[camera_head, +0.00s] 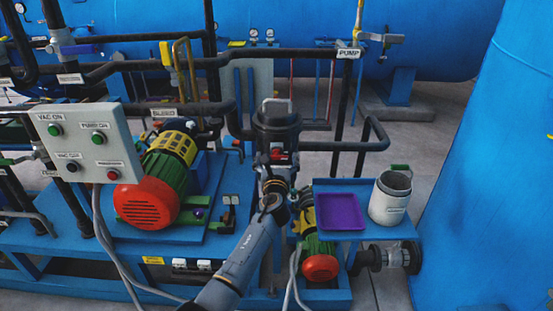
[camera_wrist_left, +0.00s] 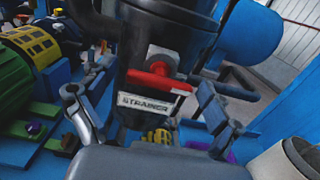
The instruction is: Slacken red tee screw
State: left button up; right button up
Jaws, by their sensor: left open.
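The red tee screw (camera_wrist_left: 153,80) is a red bar handle on the front of the dark strainer vessel (camera_wrist_left: 165,38), just above a white STRAINER label. In the head view a small red part (camera_head: 278,154) shows on the front of the strainer (camera_head: 276,122), partly covered by my wrist. My left gripper (camera_wrist_left: 147,98) is open, with one finger to the left and one to the right of the screw in the wrist view. The fingers appear apart from the screw; the exact gap in depth is hard to tell. My right gripper is not in view.
A purple tray (camera_head: 341,211) and a white canister (camera_head: 390,198) stand on a blue shelf right of the strainer. A motor with a red end (camera_head: 147,203) and a control box (camera_head: 85,142) are to the left. Dark pipes (camera_head: 325,53) cross behind.

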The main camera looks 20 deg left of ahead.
pick_arm(q)
jog(key=shift+w, duration=0.2)
jog(key=c, duration=1.2)
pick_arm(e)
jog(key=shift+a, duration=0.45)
